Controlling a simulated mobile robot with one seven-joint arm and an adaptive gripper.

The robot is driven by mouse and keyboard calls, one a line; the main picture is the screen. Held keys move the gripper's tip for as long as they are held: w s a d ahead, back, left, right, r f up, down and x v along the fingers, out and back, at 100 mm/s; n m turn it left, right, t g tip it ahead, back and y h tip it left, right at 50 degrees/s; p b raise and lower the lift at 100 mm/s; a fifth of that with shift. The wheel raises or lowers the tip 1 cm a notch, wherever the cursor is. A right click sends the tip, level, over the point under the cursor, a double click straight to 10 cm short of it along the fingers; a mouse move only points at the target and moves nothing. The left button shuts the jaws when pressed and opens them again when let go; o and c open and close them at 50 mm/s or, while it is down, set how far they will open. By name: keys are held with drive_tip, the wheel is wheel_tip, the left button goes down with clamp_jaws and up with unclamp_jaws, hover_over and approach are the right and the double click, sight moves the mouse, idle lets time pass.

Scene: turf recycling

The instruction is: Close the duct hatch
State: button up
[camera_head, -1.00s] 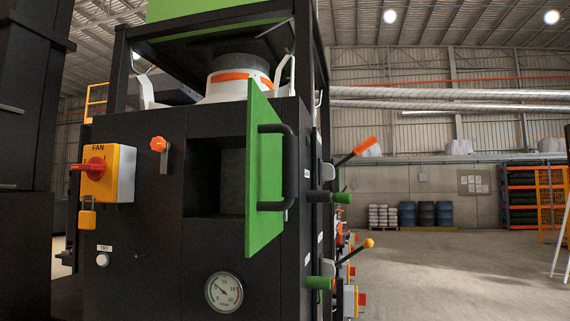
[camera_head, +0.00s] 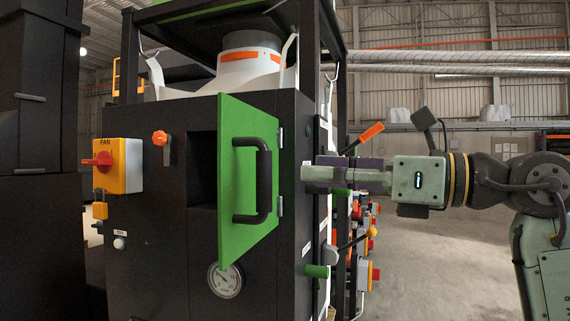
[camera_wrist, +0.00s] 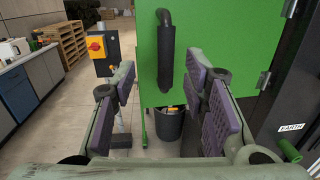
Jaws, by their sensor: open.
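The duct hatch (camera_head: 232,205) is a green door with a black bar handle (camera_head: 263,180), hinged at its right edge on a black cabinet. It stands open, swung outward, and the dark square duct opening (camera_head: 202,165) shows to its left. My gripper (camera_head: 312,174) is right of the hatch at about handle height, pointing left, and looks empty. In the wrist view the green hatch (camera_wrist: 228,50) fills the upper middle, with its handle (camera_wrist: 166,55) hanging ahead between my two open purple-padded fingers. I see no contact with the hatch.
A yellow fan switch box (camera_head: 118,165) and an orange knob (camera_head: 160,138) are on the cabinet front, with a gauge (camera_head: 225,281) below the hatch. Levers and green-tipped handles (camera_head: 317,271) stick out on the cabinet's right side. Open floor (camera_head: 450,210) lies to the right.

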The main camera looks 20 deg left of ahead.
sight(265, 173)
drive_tip(key=shift+t, duration=0.3)
drive_tip(key=a+p, duration=0.1)
drive_tip(key=a, duration=0.2)
drive_tip(key=w+a+p, duration=0.1)
drive_tip(key=a, duration=0.2)
drive_tip(key=w+a+p, duration=0.1)
drive_tip(key=a, duration=0.3)
drive_tip(key=shift+f, duration=0.15)
drive_tip(key=shift+c, duration=0.2)
drive_tip(key=shift+w, duration=0.1)
clamp_jaws()
